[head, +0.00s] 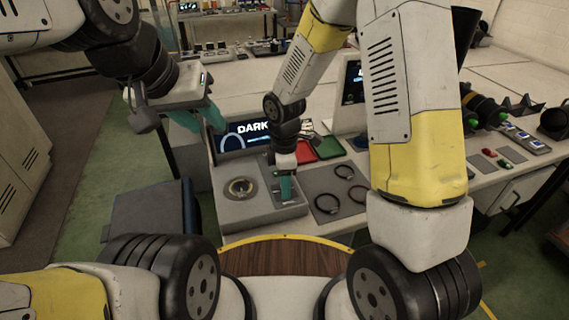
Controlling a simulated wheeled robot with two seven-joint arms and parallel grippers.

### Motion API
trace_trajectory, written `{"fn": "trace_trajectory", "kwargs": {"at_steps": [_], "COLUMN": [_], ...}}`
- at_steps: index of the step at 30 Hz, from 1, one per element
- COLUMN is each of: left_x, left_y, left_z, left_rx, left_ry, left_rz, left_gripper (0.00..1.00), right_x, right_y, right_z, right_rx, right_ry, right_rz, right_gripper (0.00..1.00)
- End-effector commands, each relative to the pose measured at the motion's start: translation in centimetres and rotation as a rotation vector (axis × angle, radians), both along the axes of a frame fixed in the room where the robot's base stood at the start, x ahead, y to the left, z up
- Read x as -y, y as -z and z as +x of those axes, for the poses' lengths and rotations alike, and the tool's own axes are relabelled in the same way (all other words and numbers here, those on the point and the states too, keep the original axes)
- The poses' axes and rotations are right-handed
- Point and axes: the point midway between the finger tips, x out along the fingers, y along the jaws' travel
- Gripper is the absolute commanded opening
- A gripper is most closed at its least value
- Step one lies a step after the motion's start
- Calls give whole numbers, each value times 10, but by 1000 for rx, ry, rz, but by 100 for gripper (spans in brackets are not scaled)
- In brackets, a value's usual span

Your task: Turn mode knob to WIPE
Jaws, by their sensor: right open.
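A grey console (230,212) stands on the bench below a screen (246,132) that reads "DARK". A round disc with a brass-coloured ring (240,188) is set in the console's top. My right gripper (286,188) points down at the right part of the console, to the right of the disc. It is open, and its teal fingers overlap in this view. I cannot make out the mode knob or the word WIPE; the gripper covers part of the console there. My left gripper (203,120) is open and empty, in the air to the left of the screen.
A grey mat with black rings (328,203) lies right of the console. Red (304,152) and green (329,147) trays lie behind it. A second monitor (350,95) stands partly behind my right arm.

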Motion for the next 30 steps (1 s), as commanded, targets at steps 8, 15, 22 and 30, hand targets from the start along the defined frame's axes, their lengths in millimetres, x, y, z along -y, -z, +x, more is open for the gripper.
{"fn": "trace_trajectory", "kwargs": {"at_steps": [8, 15, 22, 30], "left_x": [0, 0, 0, 0], "left_y": [0, 0, 0, 0], "left_z": [0, 0, 0, 0], "left_rx": [0, 0, 0, 0], "left_ry": [0, 0, 0, 0], "left_rz": [0, 0, 0, 0], "left_gripper": [35, 35, 35, 35], "right_x": [0, 0, 0, 0], "right_y": [0, 0, 0, 0], "right_z": [0, 0, 0, 0], "right_rx": [0, 0, 0, 1], "right_ry": [1, 1, 16, 133], "right_rz": [0, 0, 0, 0], "right_gripper": [37, 0, 0, 0]}}
